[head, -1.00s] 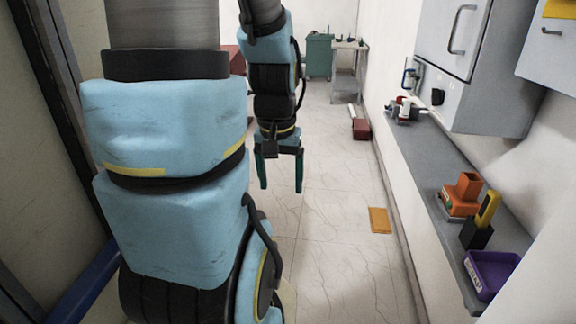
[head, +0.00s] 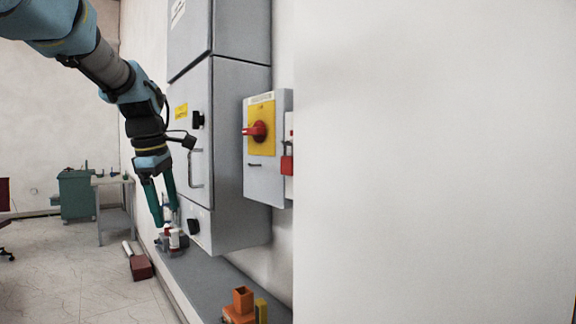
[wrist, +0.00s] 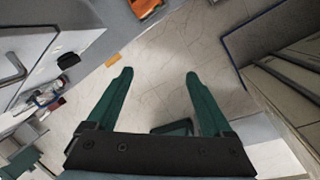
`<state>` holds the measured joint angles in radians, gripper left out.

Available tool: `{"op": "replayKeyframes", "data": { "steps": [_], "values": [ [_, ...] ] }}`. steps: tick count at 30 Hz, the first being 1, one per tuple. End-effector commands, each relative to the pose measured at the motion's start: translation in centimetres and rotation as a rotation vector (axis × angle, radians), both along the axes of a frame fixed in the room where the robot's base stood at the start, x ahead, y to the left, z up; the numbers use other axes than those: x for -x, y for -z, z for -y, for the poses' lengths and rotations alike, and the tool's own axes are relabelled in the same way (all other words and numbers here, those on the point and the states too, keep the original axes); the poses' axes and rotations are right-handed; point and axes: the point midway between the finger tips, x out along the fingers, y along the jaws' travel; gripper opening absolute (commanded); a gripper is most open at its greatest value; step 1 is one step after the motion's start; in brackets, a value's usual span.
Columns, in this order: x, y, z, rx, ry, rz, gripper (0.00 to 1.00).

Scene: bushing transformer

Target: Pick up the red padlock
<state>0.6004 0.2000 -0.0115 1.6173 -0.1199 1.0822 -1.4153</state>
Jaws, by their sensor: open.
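A small red object (head: 287,166), which looks like the red padlock, is at the right edge of a grey switch box on the wall. My gripper (head: 167,211) is open and empty, pointing down, left of the grey cabinet and apart from the red object. In the wrist view my gripper (wrist: 158,76) has its two green fingers spread over bare floor. The red object is not seen in the wrist view.
The switch box (head: 267,182) has a red rotary handle (head: 257,131) on a yellow plate. A tall grey cabinet (head: 230,150) stands between it and my gripper. Below, a grey shelf (head: 200,280) holds an orange item (head: 241,303). A white wall (head: 430,160) fills the right.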

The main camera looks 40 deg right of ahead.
Motion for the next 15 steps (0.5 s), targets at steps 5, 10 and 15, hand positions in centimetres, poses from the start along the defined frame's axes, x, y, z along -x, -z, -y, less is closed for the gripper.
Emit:
{"op": "replayKeyframes", "data": {
  "steps": [5, 10, 15],
  "values": [
    [4.4, -8.6, 9.7, 0.11, -0.235, -0.113, 0.85],
    [10.6, -15.5, 15.3, 0.171, -0.436, -0.241, 0.85],
    [15.1, -19.4, 17.5, 0.191, -0.562, -0.325, 0.85]
  ]
}}
